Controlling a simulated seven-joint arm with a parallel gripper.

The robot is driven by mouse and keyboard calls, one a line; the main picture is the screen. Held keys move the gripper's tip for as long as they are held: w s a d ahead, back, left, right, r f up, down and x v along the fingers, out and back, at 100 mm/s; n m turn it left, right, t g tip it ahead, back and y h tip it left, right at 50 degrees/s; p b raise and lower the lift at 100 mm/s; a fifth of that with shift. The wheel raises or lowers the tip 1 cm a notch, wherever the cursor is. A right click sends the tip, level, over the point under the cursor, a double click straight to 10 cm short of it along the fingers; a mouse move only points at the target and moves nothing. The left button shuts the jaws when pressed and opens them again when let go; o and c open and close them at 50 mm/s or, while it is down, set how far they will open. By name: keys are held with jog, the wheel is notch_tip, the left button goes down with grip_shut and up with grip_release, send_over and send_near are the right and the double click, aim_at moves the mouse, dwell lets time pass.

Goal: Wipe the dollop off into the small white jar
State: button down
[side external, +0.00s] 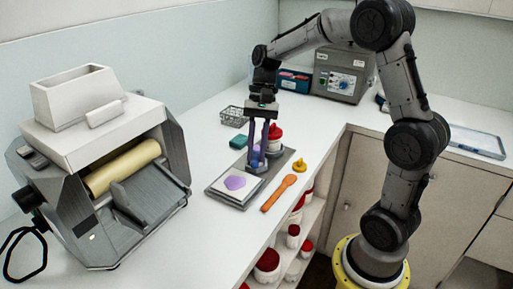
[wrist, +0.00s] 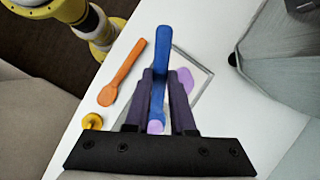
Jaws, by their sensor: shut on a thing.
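My gripper (side external: 259,158) points down over the metal tray (side external: 217,195), its dark purple fingers shut on a blue spatula (wrist: 163,45). In the wrist view, the spatula runs lengthwise between the fingertips (wrist: 156,74). A pale lilac patch (wrist: 155,127) shows at its end nearest the palm; I cannot tell how thick it is. A flat purple smear (side external: 235,183) lies on the white plate in the tray and also shows in the wrist view (wrist: 186,80). A white jar with a red top (side external: 275,132) stands just behind the fingers, partly hidden. I cannot tell whether it is the small white jar.
An orange spatula (side external: 278,193) and a small yellow piece (side external: 299,165) lie right of the tray. A green sponge (side external: 238,141) and wire basket (side external: 233,116) stand behind. A large roller mill (side external: 110,165) fills the left. Red-lidded jars (side external: 267,262) fill shelves below.

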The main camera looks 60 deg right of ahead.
aim_at(256, 156)
jog(key=shift+f, duration=0.5)
dwell(0.8)
jog(key=shift+s+a, duration=0.2)
jog(key=shift+a, duration=0.05)
dwell(0.9)
jog(key=shift+r, duration=0.1)
jog(key=shift+r, duration=2.95)
